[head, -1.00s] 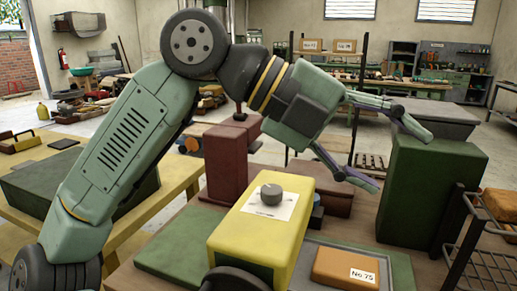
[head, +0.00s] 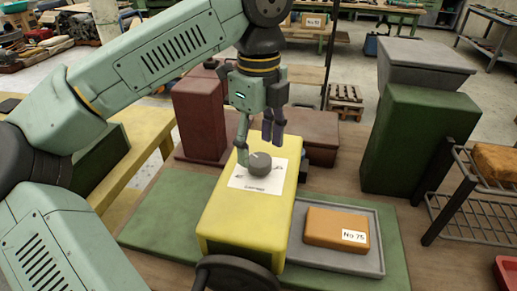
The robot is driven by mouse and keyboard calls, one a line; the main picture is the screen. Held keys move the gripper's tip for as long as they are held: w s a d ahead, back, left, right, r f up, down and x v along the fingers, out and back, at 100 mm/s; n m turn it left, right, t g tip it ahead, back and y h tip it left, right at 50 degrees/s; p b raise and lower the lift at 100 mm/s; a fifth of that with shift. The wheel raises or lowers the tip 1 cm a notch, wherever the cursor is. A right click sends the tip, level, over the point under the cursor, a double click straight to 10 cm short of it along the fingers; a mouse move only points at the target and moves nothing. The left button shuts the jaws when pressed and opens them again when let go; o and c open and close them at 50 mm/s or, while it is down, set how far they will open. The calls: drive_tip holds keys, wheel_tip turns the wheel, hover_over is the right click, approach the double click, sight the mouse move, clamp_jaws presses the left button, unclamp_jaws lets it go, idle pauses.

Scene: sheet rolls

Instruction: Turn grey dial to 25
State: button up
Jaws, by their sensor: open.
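The grey dial (head: 260,164) sits on a white label sheet (head: 264,186) on top of the yellow box (head: 222,221). A light pointer line shows on the dial's top, towards its upper left; the scale numbers are too small to read. My gripper (head: 258,150) points down over the dial, open. One finger is at the dial's left side and the other is behind it to the upper right. I cannot tell whether either finger touches the dial.
A dark handwheel (head: 237,273) is on the yellow box's near end. A grey tray (head: 362,262) with an orange block marked No 75 (head: 328,229) lies to the right. Dark red boxes (head: 207,115) stand behind. A green cabinet (head: 418,140) and a rack (head: 455,200) stand at right.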

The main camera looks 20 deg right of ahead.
sight(258, 158)
drive_tip(key=shift+f, duration=1.55)
drive_tip(key=c, duration=1.2)
drive_tip(key=shift+o, duration=0.2)
